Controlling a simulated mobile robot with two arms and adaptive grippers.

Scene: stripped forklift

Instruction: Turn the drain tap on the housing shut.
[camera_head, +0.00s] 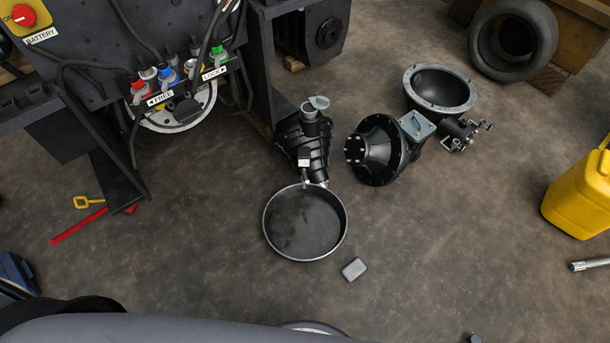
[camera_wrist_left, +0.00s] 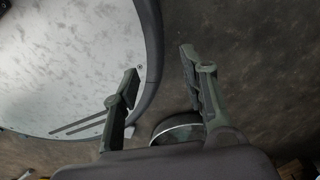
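A black ribbed housing (camera_head: 300,138) stands on the floor in the middle of the head view, with a grey cap on top. At its lower end is a small metal fitting (camera_head: 318,183), apparently the drain tap, above the far rim of a round black pan (camera_head: 305,250). A small whitish piece (camera_head: 303,162) shows just above it. The tap is too small to tell its handle position. My left gripper (camera_wrist_left: 160,62) is open and empty in the left wrist view, away from the housing; neither housing nor tap shows there. My right gripper is not in view.
A grey block (camera_head: 354,269) lies right of the pan. Black castings (camera_head: 380,150) and a tyre (camera_head: 513,40) are at right, with a yellow canister (camera_head: 580,195). The forklift frame (camera_head: 95,45) with coloured couplings is at left. A red bar (camera_head: 78,226) lies below it.

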